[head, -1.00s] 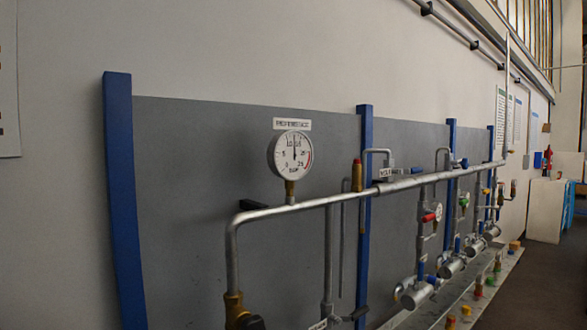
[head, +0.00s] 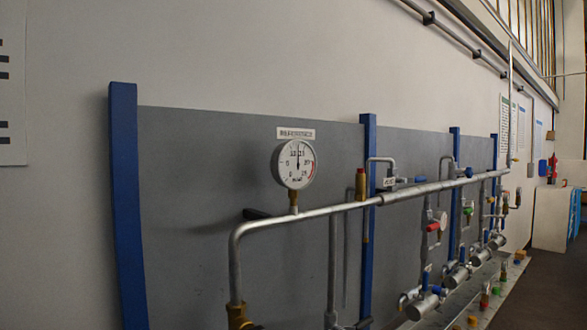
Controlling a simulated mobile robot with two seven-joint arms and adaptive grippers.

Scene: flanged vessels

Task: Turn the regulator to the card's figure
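A round white gauge (head: 295,164) with a red arc on its right side stands on the pipe (head: 320,212). A label plate (head: 296,133) above it seems to read "REFERENCE". Its needle points nearly straight up. A brass fitting (head: 239,316) with a dark part beside it sits at the pipe's lower left end, cut by the bottom edge. I cannot tell which part is the regulator. A white sheet with dark marks (head: 10,90) hangs on the wall at the far left, cut by the edge; no figure is readable. Neither gripper is in view.
Blue posts (head: 126,200) and a grey panel (head: 200,200) back the piping. Smaller gauges, red and green valve handles and silver cylinders (head: 424,304) line the right. A white cabinet (head: 553,218) stands far right, with open dark floor (head: 545,290) before it.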

